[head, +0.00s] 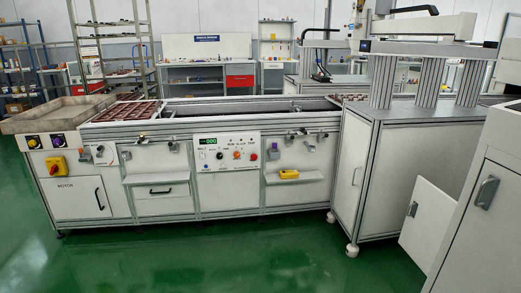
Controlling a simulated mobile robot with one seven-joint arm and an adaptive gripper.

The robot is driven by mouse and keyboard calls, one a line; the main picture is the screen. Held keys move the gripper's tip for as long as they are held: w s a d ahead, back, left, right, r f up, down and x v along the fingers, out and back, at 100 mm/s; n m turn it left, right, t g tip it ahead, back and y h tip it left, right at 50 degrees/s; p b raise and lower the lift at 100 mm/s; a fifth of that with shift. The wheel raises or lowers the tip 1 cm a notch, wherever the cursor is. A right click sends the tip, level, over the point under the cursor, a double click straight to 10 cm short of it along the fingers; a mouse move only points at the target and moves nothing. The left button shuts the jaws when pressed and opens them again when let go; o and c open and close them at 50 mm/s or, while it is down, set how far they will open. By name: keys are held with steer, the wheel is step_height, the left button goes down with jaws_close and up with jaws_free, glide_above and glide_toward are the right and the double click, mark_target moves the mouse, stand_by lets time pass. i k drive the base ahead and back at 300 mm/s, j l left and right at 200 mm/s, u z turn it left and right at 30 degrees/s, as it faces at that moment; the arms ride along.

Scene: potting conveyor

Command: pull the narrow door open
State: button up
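Several doors with handles are in the head view, and I cannot tell for sure which one the task calls narrow. A white panel (432,222) with a grey handle (412,209) stands at an angle lower right, beside a nearer cabinet. That cabinet's front has a larger grey handle (487,192). The motor door (75,199) at far left has a black handle and looks shut. My gripper is not in view.
The conveyor bench has a control panel (228,155), a drawer (163,203) and small shelves, one with a yellow object (288,174). A grey tray (50,117) is at the left end. The green floor (190,258) in front is clear.

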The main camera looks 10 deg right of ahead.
mark_target(356, 132)
steer(key=i+j+z, duration=0.1)
steer(key=i, duration=1.4)
steer(key=i+j+z, duration=0.1)
steer(key=i+z, duration=0.25)
steer(key=i+j+z, duration=0.35)
steer(key=i, duration=0.2)
steer(key=i+j+z, duration=0.4)
steer(key=i+l, duration=0.05)
